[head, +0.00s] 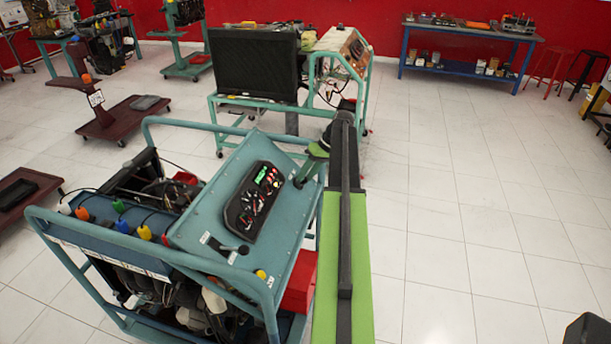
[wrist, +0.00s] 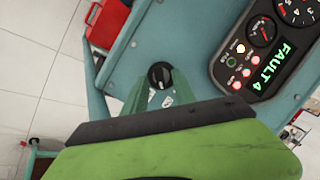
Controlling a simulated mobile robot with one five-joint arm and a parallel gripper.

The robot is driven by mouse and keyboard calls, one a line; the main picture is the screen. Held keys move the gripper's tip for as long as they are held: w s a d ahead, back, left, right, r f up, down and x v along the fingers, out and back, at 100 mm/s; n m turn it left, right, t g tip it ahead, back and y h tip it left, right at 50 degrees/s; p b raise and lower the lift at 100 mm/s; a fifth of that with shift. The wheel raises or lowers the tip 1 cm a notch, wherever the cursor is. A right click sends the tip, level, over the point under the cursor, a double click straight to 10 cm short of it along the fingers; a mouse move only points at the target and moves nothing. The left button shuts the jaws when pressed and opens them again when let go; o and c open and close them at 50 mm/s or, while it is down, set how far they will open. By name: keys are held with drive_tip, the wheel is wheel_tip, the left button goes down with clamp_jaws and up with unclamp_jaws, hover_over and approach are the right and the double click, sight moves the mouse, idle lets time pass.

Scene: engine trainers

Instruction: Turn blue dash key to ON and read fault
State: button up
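The teal-blue dash panel (head: 215,205) tops an engine trainer in the head view and shows in the wrist view (wrist: 190,35). Its key (wrist: 159,75) is a black round knob with a pale mark. The key is hidden in the head view. The black instrument cluster (head: 256,200) has a lit green display, which reads "FAULT 4" in the wrist view (wrist: 271,67). My gripper (wrist: 158,82) has its green fingers apart, one on each side of the key. I cannot tell whether they touch it. In the head view my gripper (head: 301,180) is at the panel's right edge.
A black lever (head: 232,248) stands on the panel's near side. A red box (head: 301,283) sits low on the trainer's right side. A dark screen (head: 253,65) and another teal stand are behind. The tiled floor to the right (head: 450,210) is clear.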

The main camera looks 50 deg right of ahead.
drive_tip(key=p+v, duration=1.2)
drive_tip(key=v, duration=0.4)
drive_tip(key=shift+p, duration=0.4)
drive_tip(key=shift+r, duration=0.1)
